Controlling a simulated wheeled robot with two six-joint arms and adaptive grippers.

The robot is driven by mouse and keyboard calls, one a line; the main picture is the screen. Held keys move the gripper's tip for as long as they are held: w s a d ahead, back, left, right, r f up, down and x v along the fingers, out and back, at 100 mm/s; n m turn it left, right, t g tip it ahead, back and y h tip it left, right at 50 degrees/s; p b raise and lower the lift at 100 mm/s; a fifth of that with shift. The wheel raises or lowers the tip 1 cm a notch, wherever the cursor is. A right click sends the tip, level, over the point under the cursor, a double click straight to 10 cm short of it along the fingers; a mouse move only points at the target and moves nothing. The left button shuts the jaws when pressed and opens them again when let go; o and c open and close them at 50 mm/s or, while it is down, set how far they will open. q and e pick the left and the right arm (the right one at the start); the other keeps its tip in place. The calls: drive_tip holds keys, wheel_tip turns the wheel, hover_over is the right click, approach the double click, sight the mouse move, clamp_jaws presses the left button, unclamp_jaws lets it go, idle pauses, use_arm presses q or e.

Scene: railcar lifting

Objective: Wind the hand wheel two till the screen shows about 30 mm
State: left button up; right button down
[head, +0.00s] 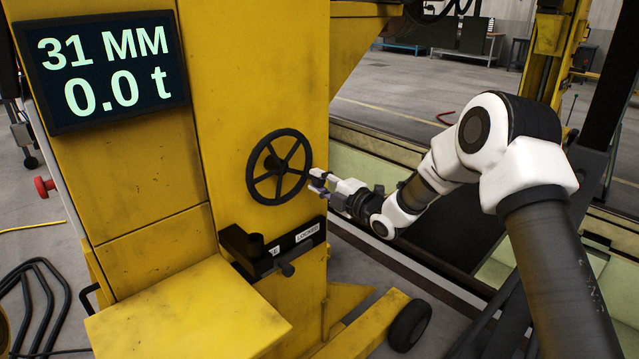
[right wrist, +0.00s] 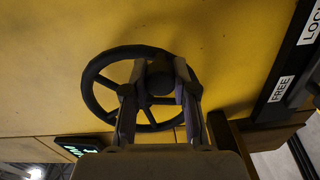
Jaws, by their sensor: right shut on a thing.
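The hand wheel (head: 279,167), black with several spokes, is on the side of the yellow lifting jack (head: 240,70). The screen (head: 103,72) at upper left reads 31 MM and 0.0 t. My right gripper (head: 316,181) is at the right side of the wheel, shut on it. In the right wrist view, the fingers (right wrist: 160,95) lie on either side of a dark part of the hand wheel (right wrist: 98,92); the exact contact is partly hidden. My left gripper is not in view.
A black lever plate (head: 275,250) marked LOCKED sits just below the wheel; FREE also shows in the right wrist view. A yellow ledge (head: 185,310) juts out at lower left. A red knob (head: 44,187) is left of the jack. A rail and pit lie to the right.

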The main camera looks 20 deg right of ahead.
drive_tip(key=c, duration=0.9)
unclamp_jaws()
drive_tip(key=v, duration=1.2)
drive_tip(key=shift+r, duration=0.1)
